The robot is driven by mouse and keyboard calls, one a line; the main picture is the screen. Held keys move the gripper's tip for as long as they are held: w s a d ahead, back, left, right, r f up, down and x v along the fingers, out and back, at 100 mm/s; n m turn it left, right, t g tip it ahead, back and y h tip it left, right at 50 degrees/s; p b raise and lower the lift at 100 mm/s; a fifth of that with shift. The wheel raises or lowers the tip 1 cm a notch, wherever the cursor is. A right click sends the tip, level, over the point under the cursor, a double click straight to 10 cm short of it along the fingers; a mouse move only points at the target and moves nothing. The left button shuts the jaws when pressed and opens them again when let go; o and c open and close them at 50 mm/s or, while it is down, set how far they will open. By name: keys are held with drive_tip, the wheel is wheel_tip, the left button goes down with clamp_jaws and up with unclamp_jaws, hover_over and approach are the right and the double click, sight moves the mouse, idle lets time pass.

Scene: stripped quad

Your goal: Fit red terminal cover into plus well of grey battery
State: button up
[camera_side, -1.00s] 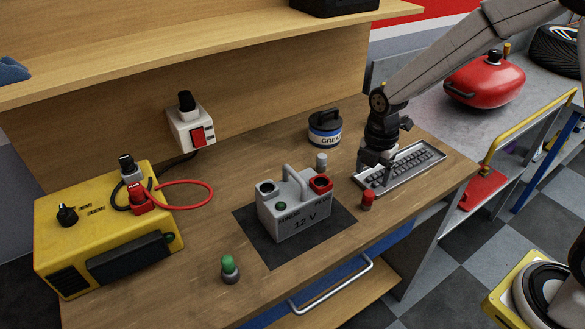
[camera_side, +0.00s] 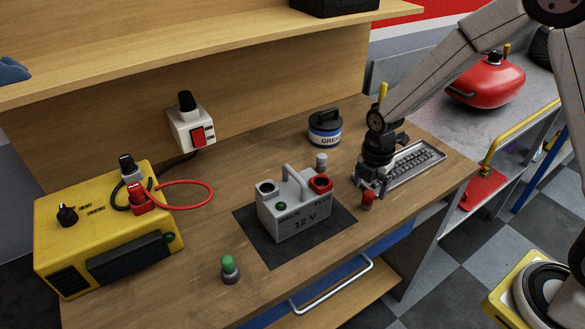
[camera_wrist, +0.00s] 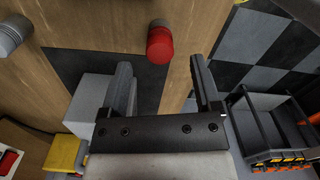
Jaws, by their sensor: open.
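The red terminal cover (camera_side: 368,201) stands upright on the wooden bench, to the right of the grey battery. The grey battery (camera_side: 300,222) stands on a dark mat with its handle up. Its plus well (camera_side: 320,183) has a red rim and looks empty; the other well, at left, is grey-rimmed. My gripper (camera_side: 367,187) points down just behind the cover. In the wrist view my open gripper (camera_wrist: 161,65) has nothing between its fingers, and the red cover (camera_wrist: 160,46) lies just beyond the fingertips. Whether the fingers touch it cannot be told.
A grey cylinder (camera_side: 321,163) stands behind the battery and a green-topped one (camera_side: 230,268) at the front left. A keyboard-like tray (camera_side: 415,163) lies behind my gripper.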

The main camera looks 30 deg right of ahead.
sight(368, 193)
drive_tip(key=shift+f, duration=1.8)
clamp_jaws()
drive_tip(key=shift+r, duration=0.25)
drive_tip(key=shift+r, duration=0.9)
drive_tip(key=s+r, duration=1)
drive_tip(key=s, duration=0.4)
drive_tip(key=shift+d+r, duration=0.2)
drive_tip(key=shift+r, duration=0.15)
